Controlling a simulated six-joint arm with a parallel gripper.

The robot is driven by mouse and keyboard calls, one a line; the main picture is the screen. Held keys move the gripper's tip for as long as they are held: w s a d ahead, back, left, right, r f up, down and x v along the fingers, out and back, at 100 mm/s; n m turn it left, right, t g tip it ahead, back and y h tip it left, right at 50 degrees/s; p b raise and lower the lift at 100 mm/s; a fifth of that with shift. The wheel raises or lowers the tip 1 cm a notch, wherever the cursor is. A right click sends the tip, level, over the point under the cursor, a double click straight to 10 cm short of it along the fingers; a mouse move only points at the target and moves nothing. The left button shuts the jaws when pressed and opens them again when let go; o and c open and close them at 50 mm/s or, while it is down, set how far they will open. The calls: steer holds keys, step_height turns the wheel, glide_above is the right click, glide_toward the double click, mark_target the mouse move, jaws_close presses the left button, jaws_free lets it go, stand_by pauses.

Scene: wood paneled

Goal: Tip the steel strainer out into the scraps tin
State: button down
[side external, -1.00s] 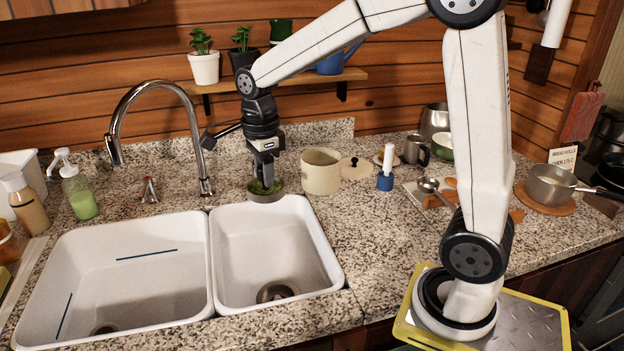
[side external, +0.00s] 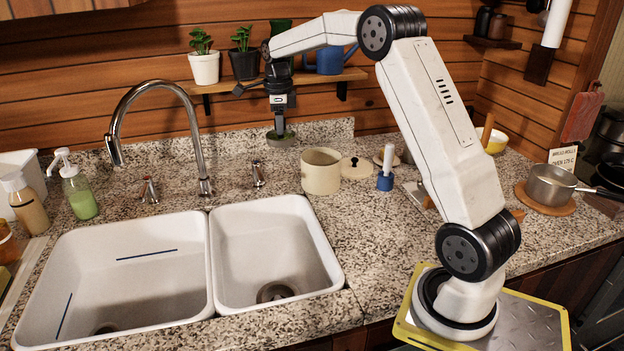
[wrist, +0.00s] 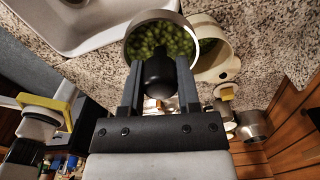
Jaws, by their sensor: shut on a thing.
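My gripper (side external: 279,108) is shut on the dark handle of the steel strainer (side external: 281,138), which hangs below it above the back of the counter. In the wrist view the strainer (wrist: 132,42) looks upright and holds green, pea-like bits. The dark handle (wrist: 159,75) sits between my gripper's fingers (wrist: 159,88). The scraps tin seems to be the cream pot (side external: 321,173), open at the top, to the right of and lower than the strainer. The tin also shows in the wrist view (wrist: 228,66), partly hidden by the strainer.
The white double sink (side external: 222,270) and curved tap (side external: 122,110) are to the left. A shelf (side external: 290,80) with plants is close behind my gripper.

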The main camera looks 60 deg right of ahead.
steer(key=d+f+m, duration=0.1)
steer(key=d+m, duration=0.2)
steer(key=d, duration=0.9)
steer(key=shift+s+d+f, duration=0.15)
steer(key=shift+f, duration=0.75)
steer(key=shift+s+d+f, duration=0.1)
steer(key=shift+s+f, duration=0.1)
steer(key=shift+f, duration=0.75)
steer(key=shift+s+d+f, duration=0.15)
steer(key=shift+f, duration=0.75)
steer(key=shift+s+f+t, duration=0.1)
steer(key=shift+s+t, duration=0.1)
steer(key=shift+t, duration=0.4)
steer(key=shift+s+r+t, duration=0.1)
steer(key=shift+s+t, duration=0.4)
steer(key=shift+t, duration=0.75)
steer(key=shift+s+r+t, duration=0.1)
steer(key=shift+s+t, duration=0.35)
steer(key=shift+t, duration=0.8)
steer(key=shift+s+r+t, duration=0.15)
steer(key=shift+s+t, duration=0.2)
steer(key=shift+t, duration=0.45)
steer(key=shift+s+t, duration=0.55)
steer(key=shift+t, duration=0.75)
steer(key=shift+s+t, duration=0.5)
steer(key=shift+t, duration=0.5)
